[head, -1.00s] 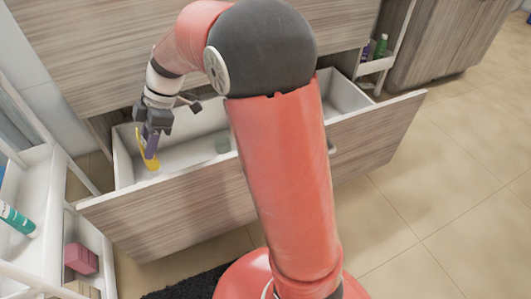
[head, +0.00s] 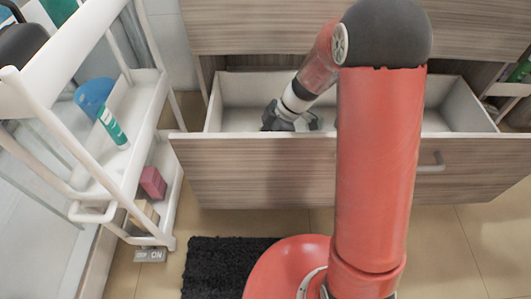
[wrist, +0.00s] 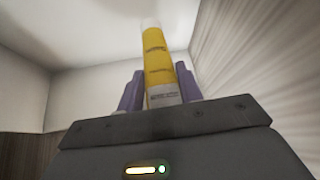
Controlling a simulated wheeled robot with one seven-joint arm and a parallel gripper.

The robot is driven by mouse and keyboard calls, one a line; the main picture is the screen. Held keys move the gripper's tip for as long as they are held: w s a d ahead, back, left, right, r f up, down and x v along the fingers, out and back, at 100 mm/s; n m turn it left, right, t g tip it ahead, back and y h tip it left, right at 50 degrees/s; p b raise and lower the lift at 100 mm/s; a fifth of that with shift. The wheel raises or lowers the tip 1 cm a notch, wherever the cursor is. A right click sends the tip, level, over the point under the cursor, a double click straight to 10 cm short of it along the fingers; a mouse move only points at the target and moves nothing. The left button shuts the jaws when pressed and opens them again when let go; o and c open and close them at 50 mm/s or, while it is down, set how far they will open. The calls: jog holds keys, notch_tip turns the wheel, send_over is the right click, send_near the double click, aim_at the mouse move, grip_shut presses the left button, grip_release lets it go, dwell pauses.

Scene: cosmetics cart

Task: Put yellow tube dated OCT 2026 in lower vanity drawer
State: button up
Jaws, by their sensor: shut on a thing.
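The lower vanity drawer (head: 255,178) is pulled open below a closed wood-grain front. My gripper (head: 283,122) is down inside the drawer's left half, behind its front panel. In the wrist view my gripper (wrist: 160,88) has its purple fingers shut on either side of a yellow tube (wrist: 157,55) with a pale lower band. Dark print shows on the tube, but I cannot read the date. The tube is hidden in the head view, and I cannot tell whether it touches the drawer floor.
A white cart (head: 75,165) stands left of the drawer, holding a teal-and-white tube (head: 113,127), a blue item (head: 94,95) and a pink box (head: 152,182). A black mat (head: 225,265) lies on the floor. Bare drawer floor shows left of my gripper. A side shelf (head: 508,89) stands right.

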jog(key=shift+f+b, duration=0.4)
jog(key=shift+f, duration=2.6)
jog(key=shift+f, duration=0.1)
jog(key=shift+f, duration=0.15)
jog(key=o, duration=1)
jog(key=shift+r, duration=0.4)
jog(key=p+v, duration=0.1)
jog(key=v, duration=1)
jog(key=shift+d+r+p, duration=0.25)
jog(key=shift+p, duration=0.1)
